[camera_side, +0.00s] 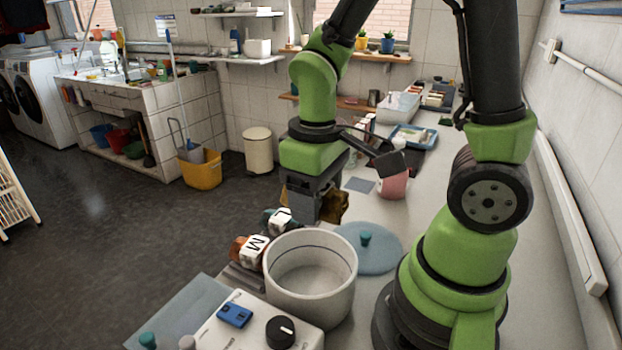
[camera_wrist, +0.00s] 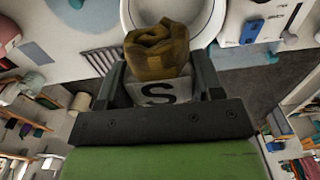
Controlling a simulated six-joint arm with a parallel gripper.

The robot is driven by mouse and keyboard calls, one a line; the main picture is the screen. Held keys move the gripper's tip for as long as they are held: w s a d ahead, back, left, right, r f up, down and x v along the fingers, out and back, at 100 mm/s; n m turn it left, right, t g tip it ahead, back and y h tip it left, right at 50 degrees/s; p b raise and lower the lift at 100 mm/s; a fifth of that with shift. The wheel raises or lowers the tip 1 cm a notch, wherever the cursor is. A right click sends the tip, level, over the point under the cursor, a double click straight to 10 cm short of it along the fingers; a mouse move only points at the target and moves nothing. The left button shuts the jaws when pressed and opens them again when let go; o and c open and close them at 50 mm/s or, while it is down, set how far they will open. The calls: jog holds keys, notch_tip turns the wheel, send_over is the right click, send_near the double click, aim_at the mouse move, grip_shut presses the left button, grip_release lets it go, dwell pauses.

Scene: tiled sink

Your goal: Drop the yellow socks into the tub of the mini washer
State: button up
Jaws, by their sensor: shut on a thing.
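My gripper (camera_side: 313,205) points down and is shut on the yellow socks (camera_side: 336,207), a mustard bundle with a white band marked S. In the wrist view the socks (camera_wrist: 157,48) sit between the fingers of my gripper (camera_wrist: 161,70). The mini washer's tub (camera_side: 349,287) is a round white open bowl, and its visible inside looks empty. The socks are behind the tub in the side view, apart from it. In the wrist view the tub's rim (camera_wrist: 217,20) shows just beyond the socks. The washer's panel (camera_side: 258,325) has a black knob and a blue piece.
A round blue lid (camera_side: 380,262) with a teal knob lies beside the tub. A rust bundle marked M (camera_side: 240,247) and a teal bundle (camera_side: 270,219) lie left of the tub. A pink cup (camera_side: 393,185) and a blue tray (camera_side: 413,137) stand farther back.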

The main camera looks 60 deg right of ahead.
jog(key=shift+f, duration=2.05)
jog(key=o, duration=1)
jog(key=shift+r, duration=0.1)
notch_tip(320, 180, up, 10)
jog(key=shift+f, duration=0.1)
